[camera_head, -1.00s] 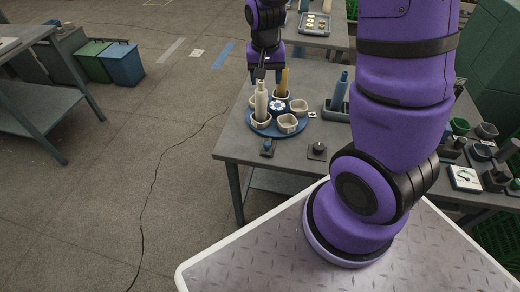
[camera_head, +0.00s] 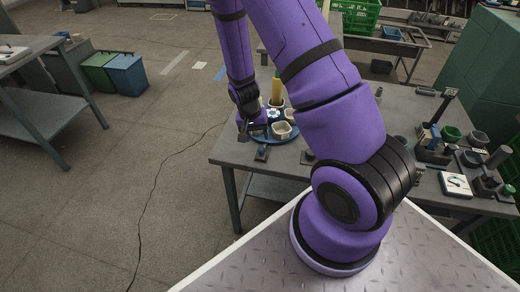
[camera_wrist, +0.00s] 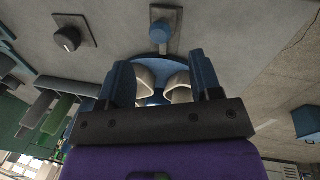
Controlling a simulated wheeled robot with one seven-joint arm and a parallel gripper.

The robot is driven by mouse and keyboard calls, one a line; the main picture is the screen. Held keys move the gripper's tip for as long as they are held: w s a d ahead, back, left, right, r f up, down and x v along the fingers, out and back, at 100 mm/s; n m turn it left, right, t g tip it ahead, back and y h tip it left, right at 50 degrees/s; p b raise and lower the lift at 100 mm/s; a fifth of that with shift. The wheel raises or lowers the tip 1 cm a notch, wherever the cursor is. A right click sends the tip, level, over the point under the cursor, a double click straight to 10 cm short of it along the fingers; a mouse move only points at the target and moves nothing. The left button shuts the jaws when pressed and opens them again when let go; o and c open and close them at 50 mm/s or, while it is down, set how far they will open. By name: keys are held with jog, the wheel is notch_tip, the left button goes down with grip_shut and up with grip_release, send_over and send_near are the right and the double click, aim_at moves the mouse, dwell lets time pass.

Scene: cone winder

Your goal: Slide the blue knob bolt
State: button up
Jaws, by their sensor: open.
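The blue knob bolt (camera_head: 262,152) sits on a small grey plate at the front edge of the workbench. In the wrist view the blue knob (camera_wrist: 160,32) is upright on its plate, just beyond and between the fingertips, not touched. My gripper (camera_wrist: 163,72) is open and empty, its two blue-grey fingers spread. In the head view my gripper (camera_head: 243,133) hangs just left of and behind the bolt, partly hidden by my wrist.
A blue turntable (camera_head: 290,141) with white cups and a yellow cone stands just behind the bolt. A black dial (camera_wrist: 68,38) on a square plate lies to its side. Dark fixtures and a white gauge (camera_head: 455,185) fill the bench's right. Floor at left is open.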

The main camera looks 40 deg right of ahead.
aim_at(260, 148)
jog(key=f, duration=0.5)
jog(key=s+d+f, duration=0.1)
jog(key=f, duration=0.1)
jog(key=shift+f, duration=0.15)
grip_shut()
jog(key=w+d, duration=0.2)
jog(key=shift+w+d, duration=0.1)
jog(key=shift+d, duration=0.3)
grip_release()
